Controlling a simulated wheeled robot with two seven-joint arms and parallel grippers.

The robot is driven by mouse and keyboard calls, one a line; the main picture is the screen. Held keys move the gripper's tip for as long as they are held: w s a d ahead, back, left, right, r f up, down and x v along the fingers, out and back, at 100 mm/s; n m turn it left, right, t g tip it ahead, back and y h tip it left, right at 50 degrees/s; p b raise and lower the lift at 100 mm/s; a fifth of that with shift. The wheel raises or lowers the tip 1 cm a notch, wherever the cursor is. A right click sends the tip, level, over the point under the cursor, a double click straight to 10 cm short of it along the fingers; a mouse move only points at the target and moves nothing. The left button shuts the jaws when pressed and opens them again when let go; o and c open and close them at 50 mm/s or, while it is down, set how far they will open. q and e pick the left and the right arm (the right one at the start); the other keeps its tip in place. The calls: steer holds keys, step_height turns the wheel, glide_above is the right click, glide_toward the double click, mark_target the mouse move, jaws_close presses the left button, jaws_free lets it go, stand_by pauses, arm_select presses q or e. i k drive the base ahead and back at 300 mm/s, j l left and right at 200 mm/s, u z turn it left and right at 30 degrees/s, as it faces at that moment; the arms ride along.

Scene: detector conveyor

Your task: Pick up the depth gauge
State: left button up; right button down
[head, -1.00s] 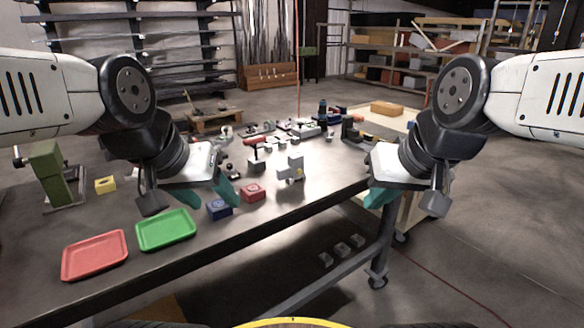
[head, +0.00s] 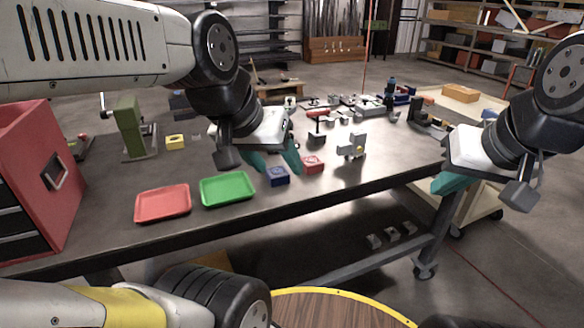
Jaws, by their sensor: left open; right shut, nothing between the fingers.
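I cannot make out for certain which of the small things on the table is the depth gauge.
A red block (head: 313,165) lies right of the blue one. A green tray (head: 227,190) and a red tray (head: 163,204) lie along the front edge. A red cabinet (head: 40,180) stands at the left. Several small tools crowd the table's far part.

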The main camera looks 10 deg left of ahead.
mark_target(356, 139)
steer(key=i+l, duration=0.75)
steer(key=l, duration=0.15)
steer(key=i+u, duration=0.05)
